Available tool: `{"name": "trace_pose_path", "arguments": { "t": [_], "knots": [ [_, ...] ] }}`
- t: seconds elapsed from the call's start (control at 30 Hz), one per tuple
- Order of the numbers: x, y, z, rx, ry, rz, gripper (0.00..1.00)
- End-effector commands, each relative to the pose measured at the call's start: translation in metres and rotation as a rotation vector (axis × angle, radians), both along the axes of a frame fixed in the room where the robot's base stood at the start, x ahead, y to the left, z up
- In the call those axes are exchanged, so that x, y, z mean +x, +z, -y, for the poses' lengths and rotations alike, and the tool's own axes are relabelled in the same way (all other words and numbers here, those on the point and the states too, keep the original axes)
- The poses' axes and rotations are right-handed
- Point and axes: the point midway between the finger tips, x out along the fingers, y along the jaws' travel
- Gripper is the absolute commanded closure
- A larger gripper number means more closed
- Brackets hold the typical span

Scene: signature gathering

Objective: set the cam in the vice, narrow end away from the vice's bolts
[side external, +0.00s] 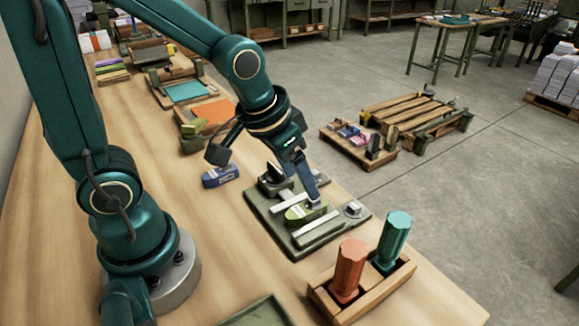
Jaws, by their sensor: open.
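The vice (258,210) is a dark green plate on the bench with two pale jaw bars. An olive-green piece, which looks like the cam (298,215), lies between the bars. I cannot make out which way its narrow end points. A grey bolt-like fitting (354,209) stands at the vice's right corner, and a dark fitting (271,183) stands at its back left. My gripper (312,198) is open and points down at the vice, with a fingertip at the cam's right end. Whether it touches the cam is unclear, and the other finger is hard to make out.
A blue labelled block (220,176) lies left of the vice. A wooden rack (370,292) with orange (348,268) and teal (392,240) upright pieces stands in front right. A green tray (262,314) is at the front edge. The bench between my base and the vice is clear.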

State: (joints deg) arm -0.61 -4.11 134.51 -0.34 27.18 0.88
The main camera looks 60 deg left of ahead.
Motion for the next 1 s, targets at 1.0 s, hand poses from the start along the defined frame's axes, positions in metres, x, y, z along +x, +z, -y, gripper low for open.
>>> {"name": "trace_pose_path", "arguments": {
  "t": [1.0],
  "knots": [
    [-0.093, 0.059, 0.002, -0.001, -0.001, 0.1, 0.28]
  ]
}}
